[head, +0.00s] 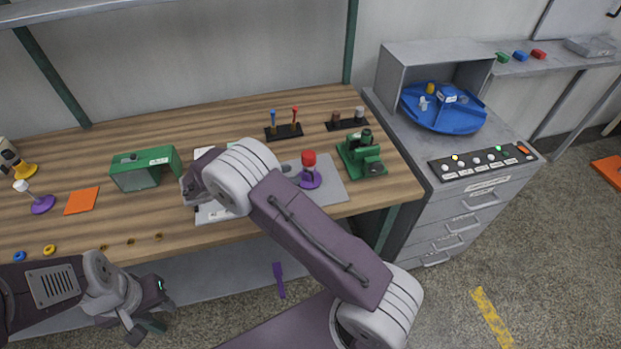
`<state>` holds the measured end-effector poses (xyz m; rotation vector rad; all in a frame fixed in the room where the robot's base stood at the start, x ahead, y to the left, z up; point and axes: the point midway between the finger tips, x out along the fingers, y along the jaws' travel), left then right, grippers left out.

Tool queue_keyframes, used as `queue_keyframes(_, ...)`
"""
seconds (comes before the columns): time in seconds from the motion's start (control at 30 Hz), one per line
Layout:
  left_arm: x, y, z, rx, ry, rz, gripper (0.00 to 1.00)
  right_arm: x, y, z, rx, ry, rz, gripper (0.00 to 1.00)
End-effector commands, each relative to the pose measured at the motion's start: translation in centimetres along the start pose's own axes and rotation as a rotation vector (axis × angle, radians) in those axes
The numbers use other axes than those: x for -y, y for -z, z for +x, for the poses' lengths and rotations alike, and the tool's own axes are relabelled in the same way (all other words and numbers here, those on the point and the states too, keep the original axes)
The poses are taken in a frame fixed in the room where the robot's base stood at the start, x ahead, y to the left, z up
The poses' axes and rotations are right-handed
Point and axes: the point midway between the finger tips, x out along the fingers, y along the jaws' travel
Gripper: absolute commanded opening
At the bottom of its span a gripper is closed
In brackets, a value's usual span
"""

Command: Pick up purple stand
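Another purple stand (311,178) carries a red knob and stands on a grey mat right of the middle. My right arm reaches across the table, and its gripper (190,188) is between the two, over the table's middle and well left of the red-topped stand. My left gripper (150,312) is low in front of the table edge, away from both stands. The fingers of both grippers are too small and dark to tell whether they are open.
A green box (145,168) and an orange square (82,200) lie between the left stand and my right gripper. A green device (361,155) is right of the red-topped stand. Small rings (49,249) lie near the front edge. A grey cabinet (465,190) stands at right.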

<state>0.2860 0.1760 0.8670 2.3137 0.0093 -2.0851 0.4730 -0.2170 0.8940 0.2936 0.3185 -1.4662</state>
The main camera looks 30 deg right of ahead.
Motion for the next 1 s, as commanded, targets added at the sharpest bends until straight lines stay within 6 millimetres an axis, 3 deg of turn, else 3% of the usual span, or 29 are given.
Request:
queue_keyframes(0.17, 0.0, 0.0, 0.0, 0.000, 0.000, 0.000, 0.36, 0.1, -0.1, 2.8, 0.000, 0.005, 0.000, 0.37)
queue_keyframes(0.33, 0.0, 0.0, 0.0, 0.000, 0.000, 0.000, 0.36, 0.1, -0.1, 3.9, 0.000, 0.004, -0.001, 0.37)
queue_keyframes(0.57, 0.0, 0.0, 0.1, 0.000, 0.000, 0.000, 0.36, 0.3, -0.2, 7.9, -0.001, 0.006, 0.001, 0.37)
queue_keyframes(0.83, 0.0, 0.0, 0.1, 0.000, 0.000, 0.000, 0.36, 0.2, -0.1, 8.5, -0.002, 0.002, 0.001, 0.37)
queue_keyframes(0.97, 0.0, 0.0, 0.1, 0.000, 0.000, 0.000, 0.36, 0.2, -0.1, 8.4, -0.001, 0.002, 0.001, 0.04)
queue_keyframes(1.0, 0.0, 0.0, 0.1, 0.000, 0.000, 0.000, 0.36, 0.2, -0.1, 8.4, -0.001, 0.002, 0.001, 0.00)
